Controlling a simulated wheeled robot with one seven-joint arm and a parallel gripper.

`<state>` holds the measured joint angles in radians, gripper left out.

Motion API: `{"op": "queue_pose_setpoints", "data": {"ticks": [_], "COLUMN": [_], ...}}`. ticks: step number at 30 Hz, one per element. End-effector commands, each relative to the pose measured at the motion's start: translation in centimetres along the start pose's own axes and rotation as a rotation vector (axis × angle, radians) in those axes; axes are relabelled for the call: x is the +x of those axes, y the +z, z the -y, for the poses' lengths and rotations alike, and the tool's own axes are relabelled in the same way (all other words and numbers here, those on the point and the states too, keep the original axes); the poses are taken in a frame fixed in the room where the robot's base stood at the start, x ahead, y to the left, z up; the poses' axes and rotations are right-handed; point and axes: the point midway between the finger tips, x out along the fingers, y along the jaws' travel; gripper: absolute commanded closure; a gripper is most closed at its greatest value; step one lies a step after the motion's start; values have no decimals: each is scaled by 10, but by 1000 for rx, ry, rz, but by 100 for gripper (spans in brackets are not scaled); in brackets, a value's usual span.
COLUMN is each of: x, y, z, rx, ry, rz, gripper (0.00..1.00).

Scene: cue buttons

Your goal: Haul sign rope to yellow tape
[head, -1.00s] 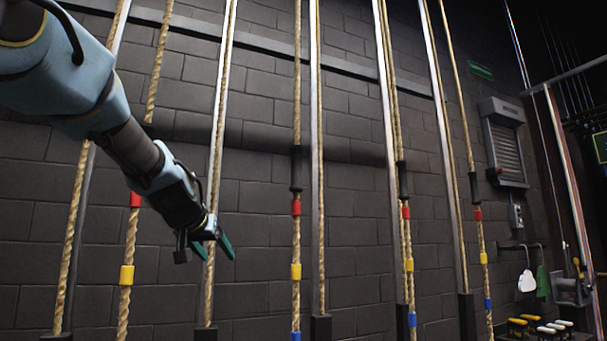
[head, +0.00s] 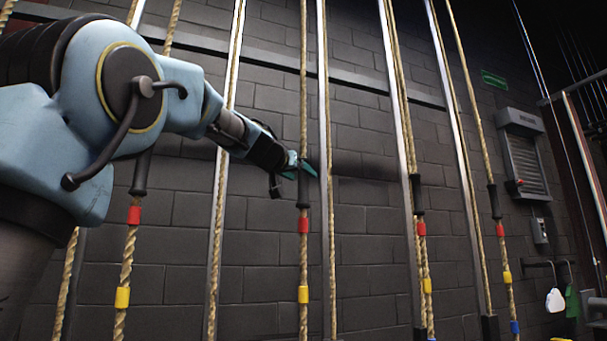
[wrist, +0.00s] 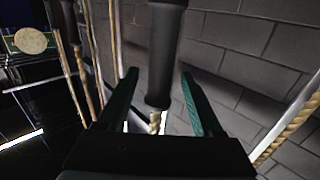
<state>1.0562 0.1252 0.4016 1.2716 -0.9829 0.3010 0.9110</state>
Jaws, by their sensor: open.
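Several tan ropes hang before the wall, with no readable labels showing which is the sign rope. The middle rope (head: 304,80) has a black sleeve (head: 303,193), red tape (head: 303,226) below it, then yellow tape (head: 303,294). My gripper (head: 306,168) is open at the sleeve's upper part, in front of the rope. In the wrist view the black sleeve (wrist: 165,45) stands between the two green fingers, with rope (wrist: 155,122) showing below it. Whether the fingers touch it cannot be told.
Another rope with black sleeve, red and yellow tape (head: 122,297) hangs left, and similar ones (head: 427,285) hang right. Upright metal rails (head: 325,100) stand between ropes. A dark block wall (head: 365,240) is behind. A grey shuttered box (head: 524,160) is on the right wall.

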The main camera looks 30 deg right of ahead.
Motion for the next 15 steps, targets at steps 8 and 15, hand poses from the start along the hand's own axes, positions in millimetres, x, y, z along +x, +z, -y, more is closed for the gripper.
{"op": "queue_pose_setpoints", "data": {"ticks": [8,15], "x": [25,26], "y": [0,0], "z": [0,0], "rx": [1,1], "ry": [0,0], "rz": [1,1], "gripper": [32,32]}}
